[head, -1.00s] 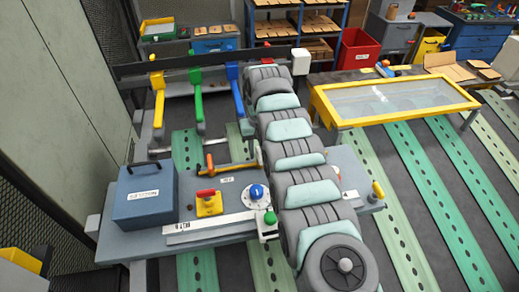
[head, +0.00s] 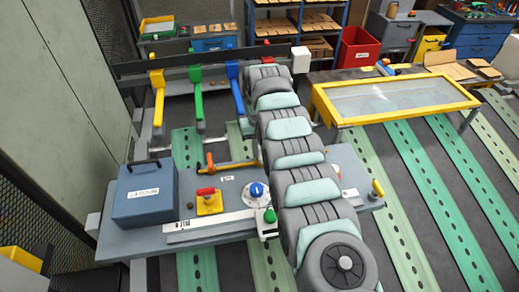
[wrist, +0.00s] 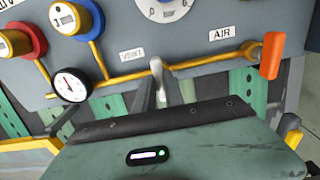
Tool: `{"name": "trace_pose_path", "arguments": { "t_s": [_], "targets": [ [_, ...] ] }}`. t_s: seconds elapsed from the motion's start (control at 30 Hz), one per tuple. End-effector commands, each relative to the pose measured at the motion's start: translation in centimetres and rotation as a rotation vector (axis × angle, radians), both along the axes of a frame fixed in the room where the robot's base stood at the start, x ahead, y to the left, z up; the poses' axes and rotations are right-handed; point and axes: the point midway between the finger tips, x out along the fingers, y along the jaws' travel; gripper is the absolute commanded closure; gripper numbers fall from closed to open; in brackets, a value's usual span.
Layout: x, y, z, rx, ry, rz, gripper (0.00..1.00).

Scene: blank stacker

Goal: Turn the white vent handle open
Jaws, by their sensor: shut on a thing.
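In the head view my arm covers the handle and my gripper.
An orange handle (wrist: 271,56) sits at the pipe's right end by the "AIR" label (wrist: 222,34). A blue box (head: 146,195) stands on the bench (head: 120,245).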

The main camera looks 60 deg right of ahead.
Motion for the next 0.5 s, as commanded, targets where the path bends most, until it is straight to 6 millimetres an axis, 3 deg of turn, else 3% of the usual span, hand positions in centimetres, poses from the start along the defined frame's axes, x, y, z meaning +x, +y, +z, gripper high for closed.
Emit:
{"name": "trace_pose_path", "arguments": {
  "t_s": [0.5],
  "targets": [
    [0.07,-0.06,-0.24,-0.003,-0.001,0.1,1.0]
  ]
}}
